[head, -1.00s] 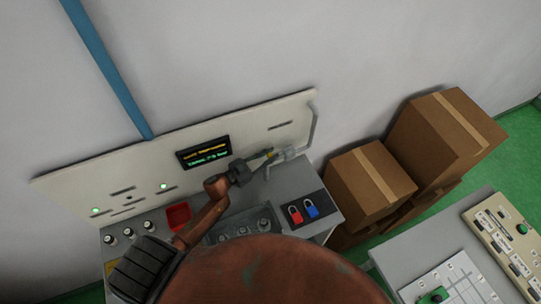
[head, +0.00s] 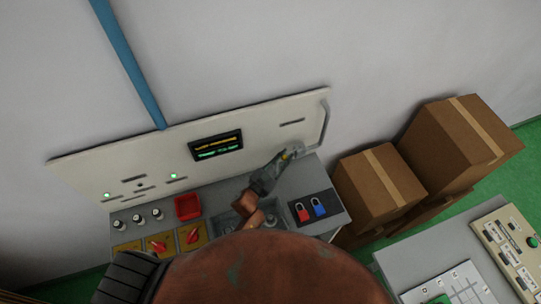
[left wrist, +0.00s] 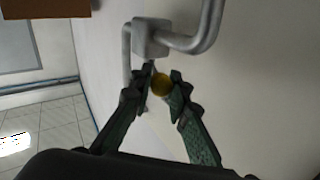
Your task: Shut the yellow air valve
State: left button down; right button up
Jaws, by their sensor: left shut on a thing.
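The yellow air valve (head: 286,156) is at the right end of the pale panel, mostly hidden by my left gripper (head: 281,162). In the left wrist view its yellow handle (left wrist: 161,85) shows as a round end between the fingertips of the left gripper (left wrist: 162,80). The fingers are shut on the handle. A grey block-shaped fitting (left wrist: 152,37) on a grey pipe is just beyond the fingertips. How the handle is turned is hard to tell. My right gripper is not in view.
The panel (head: 110,172) has a lit display (head: 216,146) and green lamps. Cardboard boxes (head: 375,185) stand to the right.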

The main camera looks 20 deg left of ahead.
pick_arm(q)
jog(key=shift+d+f, duration=0.1)
jog(key=c, duration=1.8)
grip_release()
jog(key=v, duration=1.2)
jog(key=shift+d, duration=0.1)
jog(key=shift+c, duration=0.2)
